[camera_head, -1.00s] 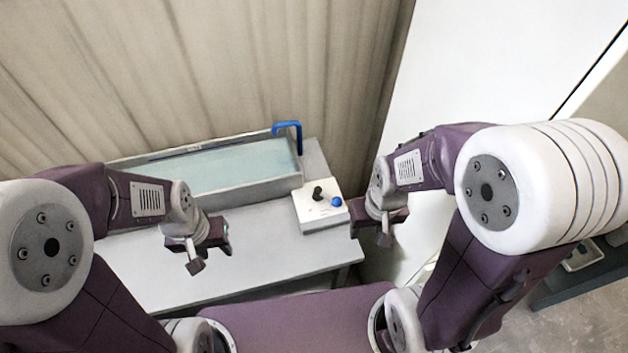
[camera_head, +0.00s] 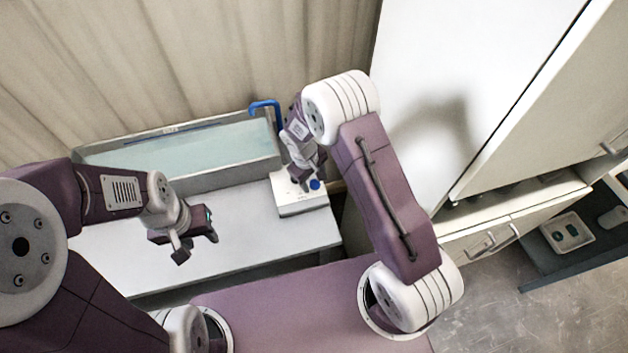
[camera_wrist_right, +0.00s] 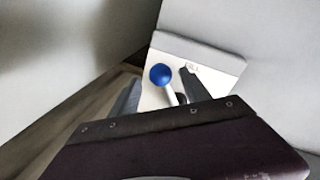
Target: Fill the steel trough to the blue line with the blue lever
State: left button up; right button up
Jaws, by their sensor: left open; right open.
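The steel trough (camera_head: 235,181) stands at the back of the grey table with pale water in it. A dark blue line (camera_head: 190,133) runs along its far inner wall, above the water. A blue spout pipe (camera_head: 265,103) hooks over its right end. The white control box (camera_head: 302,206) sits in front of the trough's right end. Its blue-knobbed lever (camera_head: 315,185) also shows in the right wrist view (camera_wrist_right: 160,74), between the fingers. My right gripper (camera_head: 305,182) is open at the box, around or just above the lever. My left gripper (camera_head: 197,243) is open and empty above the table.
The grey table (camera_head: 130,262) is clear in front of the trough. A beige curtain (camera_head: 200,60) hangs behind. A white cabinet (camera_head: 480,100) stands to the right. A low dark bench (camera_head: 560,262) with a small white tray (camera_head: 567,233) is at far right.

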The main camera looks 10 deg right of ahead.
jog(key=shift+x, duration=0.9)
jog(key=shift+s+d+f, duration=0.1)
grip_shut()
dwell(0.7)
